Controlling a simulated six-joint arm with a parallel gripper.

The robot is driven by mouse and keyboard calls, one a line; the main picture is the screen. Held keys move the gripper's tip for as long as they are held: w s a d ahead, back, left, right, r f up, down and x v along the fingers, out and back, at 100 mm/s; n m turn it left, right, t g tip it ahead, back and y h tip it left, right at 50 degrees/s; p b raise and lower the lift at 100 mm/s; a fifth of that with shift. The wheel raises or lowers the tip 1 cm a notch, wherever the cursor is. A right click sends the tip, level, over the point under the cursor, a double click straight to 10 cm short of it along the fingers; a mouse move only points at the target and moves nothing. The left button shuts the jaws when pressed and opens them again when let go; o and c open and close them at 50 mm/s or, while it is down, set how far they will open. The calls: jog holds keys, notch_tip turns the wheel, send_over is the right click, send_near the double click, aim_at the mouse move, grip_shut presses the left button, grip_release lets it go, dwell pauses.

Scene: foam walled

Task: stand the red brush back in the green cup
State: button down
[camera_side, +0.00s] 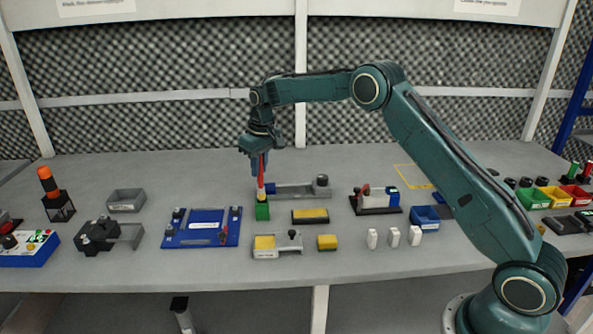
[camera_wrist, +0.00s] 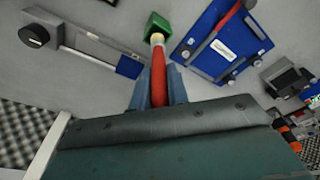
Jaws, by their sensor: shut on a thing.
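My gripper (camera_side: 259,172) points down and is shut on the red brush (camera_side: 261,184). In the wrist view the brush (camera_wrist: 158,78) runs between the two blue-grey fingers of my gripper (camera_wrist: 158,88), its pale yellowish end away from me. The brush is close to upright, with its pale end low. The small square green cup (camera_side: 262,212) stands on the table directly below; it also shows in the wrist view (camera_wrist: 154,21) at the brush's far end. The pale end meets or overlaps the cup's rim in both views. I cannot tell whether it is inside.
A grey slide fixture (camera_side: 295,190) lies just behind and right of the cup. A blue plate fixture (camera_side: 202,227) is to the left. A yellow-topped block (camera_side: 310,216) and a grey fixture with a yellow pad (camera_side: 277,245) lie close by. Foam walls stand behind the table.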

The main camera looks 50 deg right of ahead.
aim_at(260, 186)
jog(key=shift+f, duration=3)
dwell(0.4)
jog(key=c, duration=1.3)
grip_release()
jog(key=shift+r, duration=0.15)
jog(key=r, duration=0.4)
jog(key=s+r, duration=0.1)
jog(key=r, duration=0.4)
jog(key=s+r, duration=0.1)
jog(key=r, duration=0.3)
jog(key=shift+r, duration=0.2)
